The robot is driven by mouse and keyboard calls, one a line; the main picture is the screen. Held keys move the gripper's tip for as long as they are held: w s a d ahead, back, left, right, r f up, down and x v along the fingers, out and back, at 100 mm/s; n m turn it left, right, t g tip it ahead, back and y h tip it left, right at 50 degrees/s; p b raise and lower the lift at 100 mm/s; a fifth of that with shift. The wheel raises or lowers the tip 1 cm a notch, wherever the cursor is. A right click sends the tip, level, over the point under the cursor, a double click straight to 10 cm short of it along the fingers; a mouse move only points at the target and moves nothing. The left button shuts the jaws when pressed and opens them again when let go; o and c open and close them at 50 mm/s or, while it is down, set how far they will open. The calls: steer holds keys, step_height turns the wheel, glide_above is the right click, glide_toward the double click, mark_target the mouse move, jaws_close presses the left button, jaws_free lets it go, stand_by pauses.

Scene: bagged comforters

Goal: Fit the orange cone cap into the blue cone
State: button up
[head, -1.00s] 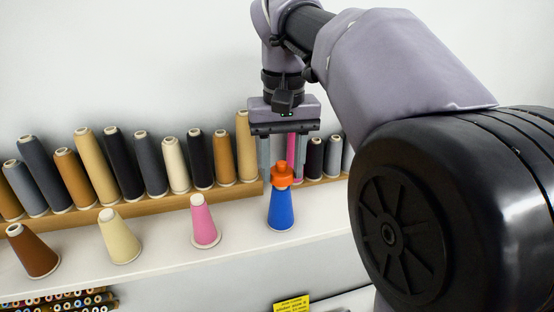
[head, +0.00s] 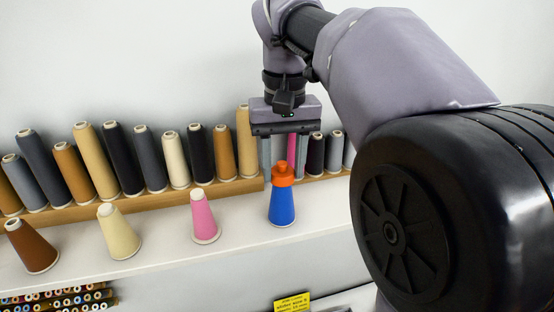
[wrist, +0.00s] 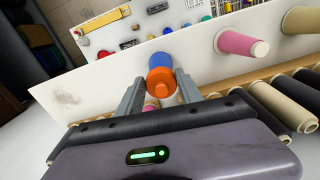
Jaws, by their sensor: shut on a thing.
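The blue cone (head: 282,208) stands upright on the white shelf, and it also shows in the wrist view (wrist: 161,59). The orange cone cap (head: 283,174) is at the cone's top, with its wide rim over the blue tip. In the wrist view the cap (wrist: 160,82) lies in front of the cone, between my two fingers. My gripper (head: 282,179) points down and is shut on the cap; its fingers also show in the wrist view (wrist: 160,80). The cap hides the cone's tip, so I cannot tell how far it sits in.
A pink cone (head: 204,217), a cream cone (head: 119,233) and a brown cone (head: 32,247) stand to the left on the white shelf (head: 165,245). Several thread cones stand in a row on a wooden ledge (head: 150,200) behind. A yellow label (head: 292,303) is below.

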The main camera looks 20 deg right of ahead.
steer(key=shift+f+b, duration=0.3)
steer(key=shift+f, duration=0.2)
steer(key=o, duration=1.4)
steer(key=shift+o, duration=0.3)
steer(key=o, duration=0.6)
steer(key=shift+c, duration=0.2)
steer(key=shift+r+p, duration=2.2)
steer(key=shift+r, duration=1.3)
